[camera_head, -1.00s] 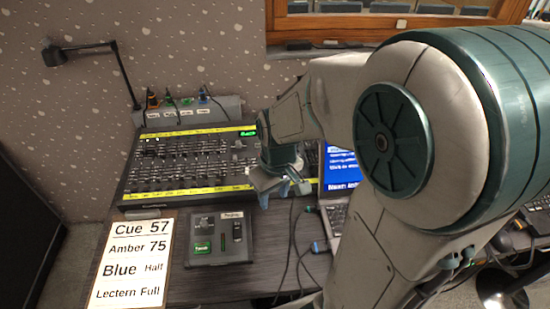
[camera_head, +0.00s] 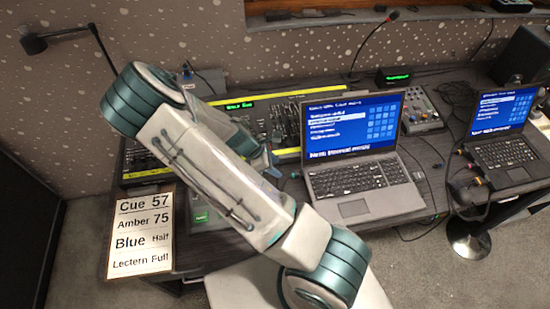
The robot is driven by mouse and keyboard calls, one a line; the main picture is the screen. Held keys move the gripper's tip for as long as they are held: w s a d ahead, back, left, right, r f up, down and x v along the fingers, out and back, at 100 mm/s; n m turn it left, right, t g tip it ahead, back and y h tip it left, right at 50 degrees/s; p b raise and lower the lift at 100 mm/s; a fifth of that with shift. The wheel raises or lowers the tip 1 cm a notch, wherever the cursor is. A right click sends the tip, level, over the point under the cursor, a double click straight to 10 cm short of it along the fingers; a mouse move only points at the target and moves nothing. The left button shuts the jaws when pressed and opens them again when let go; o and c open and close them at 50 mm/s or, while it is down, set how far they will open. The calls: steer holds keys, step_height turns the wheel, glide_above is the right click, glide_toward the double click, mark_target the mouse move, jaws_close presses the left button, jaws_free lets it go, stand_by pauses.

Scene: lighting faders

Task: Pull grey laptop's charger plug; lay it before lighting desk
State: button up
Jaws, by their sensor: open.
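The grey laptop (camera_head: 360,185) stands open on the desk in the middle, with a blue menu on its screen. The lighting desk (camera_head: 290,120), with faders and yellow label strips, is to its left and partly covered by my arm. Part of the grey power strip (camera_head: 208,78) shows behind it; my arm hides most of its sockets and plugs. I cannot tell which plug is the grey laptop's charger. My gripper (camera_head: 268,166) is open, above the lighting desk's front right part, left of the grey laptop and partly hidden by my arm. I see nothing held.
A cue card (camera_head: 143,232) lies at the desk's front left. A small control box (camera_head: 204,214) is mostly behind my arm. A darker laptop (camera_head: 503,145) stands at the right, with coloured connectors and cables beside it. A small mixer (camera_head: 420,108) and a gooseneck microphone (camera_head: 392,16) are further back.

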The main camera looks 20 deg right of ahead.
mark_target(291, 175)
steer(key=shift+n, duration=0.4)
steer(key=b+x, duration=0.1)
steer(key=x, duration=0.1)
steer(key=b+x, duration=0.2)
steer(key=x, duration=0.1)
steer(key=b+x, duration=0.2)
steer(key=shift+w+d+f, duration=0.25)
steer(key=shift+d, duration=0.25)
steer(key=shift+b+x, duration=0.5)
steer(key=shift+x, duration=0.4)
steer(key=shift+d+r, duration=0.15)
jaws_close()
steer(key=shift+w, duration=0.1)
steer(key=shift+w+a+p, duration=0.2)
steer(key=shift+a, duration=0.95)
steer(key=shift+w+a+p, duration=0.15)
steer(key=shift+w+a, duration=0.05)
steer(key=shift+a, duration=0.95)
